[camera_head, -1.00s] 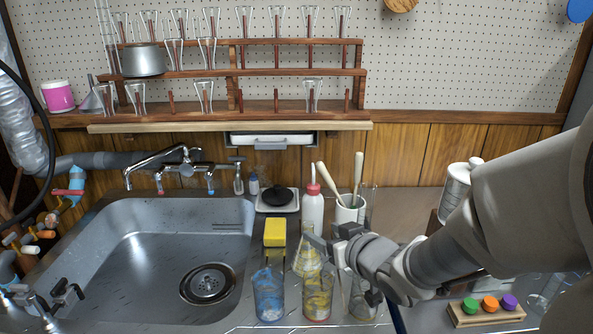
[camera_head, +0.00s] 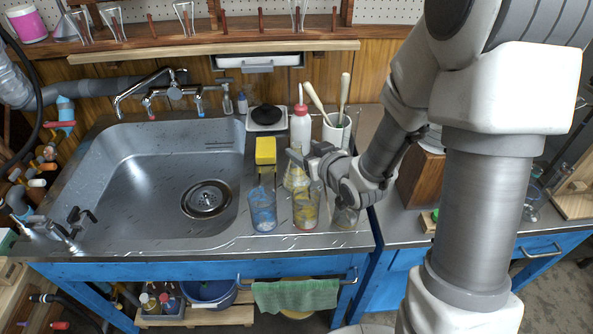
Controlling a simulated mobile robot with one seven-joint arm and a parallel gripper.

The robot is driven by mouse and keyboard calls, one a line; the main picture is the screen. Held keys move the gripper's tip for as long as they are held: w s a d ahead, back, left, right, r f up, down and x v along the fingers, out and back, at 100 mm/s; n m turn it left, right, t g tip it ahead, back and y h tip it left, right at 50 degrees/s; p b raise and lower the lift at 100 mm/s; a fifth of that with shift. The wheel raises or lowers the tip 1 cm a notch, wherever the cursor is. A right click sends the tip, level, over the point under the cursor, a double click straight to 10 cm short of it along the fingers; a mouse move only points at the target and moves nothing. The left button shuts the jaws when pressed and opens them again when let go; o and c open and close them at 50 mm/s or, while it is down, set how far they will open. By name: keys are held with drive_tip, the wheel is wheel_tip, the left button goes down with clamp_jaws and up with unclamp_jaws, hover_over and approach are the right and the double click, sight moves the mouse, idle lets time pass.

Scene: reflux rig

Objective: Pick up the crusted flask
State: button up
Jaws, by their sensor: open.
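A conical glass flask with yellowish crust (camera_head: 296,181) stands upright on the counter to the right of the sink, behind the stained beakers. My gripper (camera_head: 303,159) reaches in from the right at the height of the flask's neck. Its jaws are open, and the fingers overlap the neck in this view. I cannot tell whether the neck is between the fingers or touching them. The wrist partly hides the counter to the flask's right.
A blue-stained beaker (camera_head: 263,212), a yellow-stained beaker (camera_head: 306,214) and another glass vessel (camera_head: 345,218) stand in front. A yellow sponge (camera_head: 265,151), red-capped wash bottle (camera_head: 300,128) and white brush pot (camera_head: 337,132) stand behind. The sink (camera_head: 130,190) is left.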

sight(299, 148)
drive_tip(key=x, duration=0.2)
drive_tip(key=b+x, duration=0.1)
drive_tip(key=x, duration=0.2)
drive_tip(key=shift+f, duration=0.35)
drive_tip(key=shift+c, duration=0.3)
clamp_jaws()
idle(0.7)
